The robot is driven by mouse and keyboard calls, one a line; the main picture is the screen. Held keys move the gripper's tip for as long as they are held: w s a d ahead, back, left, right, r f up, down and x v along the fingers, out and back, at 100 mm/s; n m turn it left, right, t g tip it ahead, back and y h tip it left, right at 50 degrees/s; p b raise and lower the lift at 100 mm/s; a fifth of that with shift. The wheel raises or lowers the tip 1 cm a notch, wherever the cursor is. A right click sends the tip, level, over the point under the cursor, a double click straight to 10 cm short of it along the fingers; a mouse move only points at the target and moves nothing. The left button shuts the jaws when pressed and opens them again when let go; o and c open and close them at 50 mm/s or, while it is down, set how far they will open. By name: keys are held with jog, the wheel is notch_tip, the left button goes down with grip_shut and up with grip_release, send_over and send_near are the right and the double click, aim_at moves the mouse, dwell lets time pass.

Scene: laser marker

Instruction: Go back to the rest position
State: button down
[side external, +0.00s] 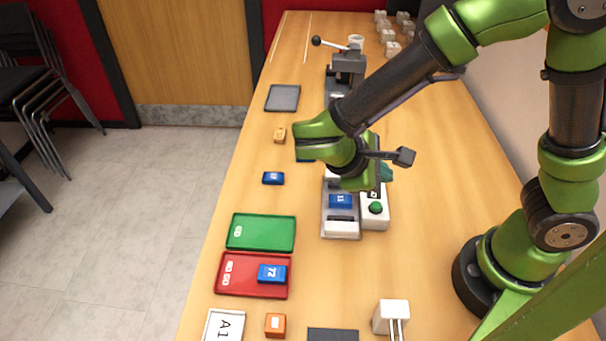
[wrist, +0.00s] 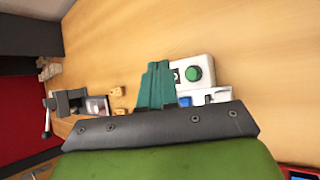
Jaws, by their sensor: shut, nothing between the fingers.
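My gripper (wrist: 156,88) shows in the wrist view as teal fingers shut together with nothing between them. In the side external view the fingers (side external: 386,173) are mostly hidden behind my green wrist. The gripper is above the laser marker, beside its white control box with a green button (side external: 376,208). The marker bed (side external: 341,226) holds a blue block marked 11 (side external: 340,201). The green button (wrist: 193,73) also shows in the wrist view, just right of the fingers.
A green tray (side external: 262,247) is empty. A red tray (side external: 224,290) holds a blue block marked 72 (side external: 272,273). A loose blue block (side external: 273,178), a wooden block (side external: 280,134), a grey tray (side external: 270,104) and a lever press (side external: 348,66) stand farther back.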

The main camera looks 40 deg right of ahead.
jog(key=shift+a+f, duration=0.2)
jog(key=shift+f, duration=0.1)
jog(key=s+d+r+m+t+y, duration=0.2)
jog(key=d+r+m+t+y, duration=0.2)
jog(key=r+m+t+y, duration=0.4)
notch_tip(320, 180, up, 5)
jog(key=m+y, duration=0.3)
jog(key=shift+d+t, duration=0.2)
jog(key=shift+t, duration=0.1)
